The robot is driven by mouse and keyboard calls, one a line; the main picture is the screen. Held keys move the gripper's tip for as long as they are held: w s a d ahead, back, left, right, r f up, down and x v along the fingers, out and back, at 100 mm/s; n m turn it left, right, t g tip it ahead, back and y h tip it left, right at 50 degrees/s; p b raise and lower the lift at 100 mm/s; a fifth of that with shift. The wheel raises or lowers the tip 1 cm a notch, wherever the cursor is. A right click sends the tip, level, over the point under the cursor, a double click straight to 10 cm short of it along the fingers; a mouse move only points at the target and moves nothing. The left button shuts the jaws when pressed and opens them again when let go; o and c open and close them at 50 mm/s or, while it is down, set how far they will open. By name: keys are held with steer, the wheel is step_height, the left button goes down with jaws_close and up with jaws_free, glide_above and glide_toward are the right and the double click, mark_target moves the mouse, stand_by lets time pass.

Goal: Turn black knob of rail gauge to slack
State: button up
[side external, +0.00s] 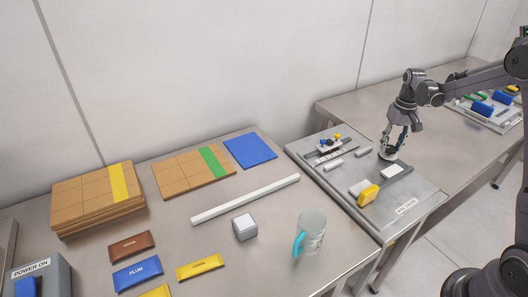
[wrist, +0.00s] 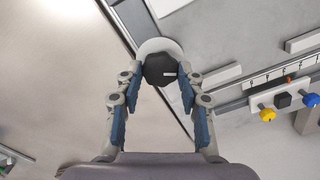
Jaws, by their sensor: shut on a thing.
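In the side view my gripper (side external: 390,146) points down at the round white base (side external: 386,156) on the grey metal panel (side external: 360,222); the knob is mostly hidden there.
A scale strip (wrist: 285,75) lies to the right in the wrist view, beside a block carrying yellow (wrist: 267,115), black (wrist: 283,99) and blue (wrist: 311,100) knobs. A yellow handle (side external: 368,194) stands nearer the panel's front. A mug (side external: 312,232) stands on the left table.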

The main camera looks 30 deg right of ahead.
mark_target(391, 147)
steer(key=n, duration=0.5)
steer(key=shift+n, duration=0.4)
steer(key=n, duration=0.4)
steer(key=shift+n, duration=0.4)
steer(key=o, duration=1.2)
steer(key=shift+c, duration=0.2)
step_height(391, 147, up, 12)
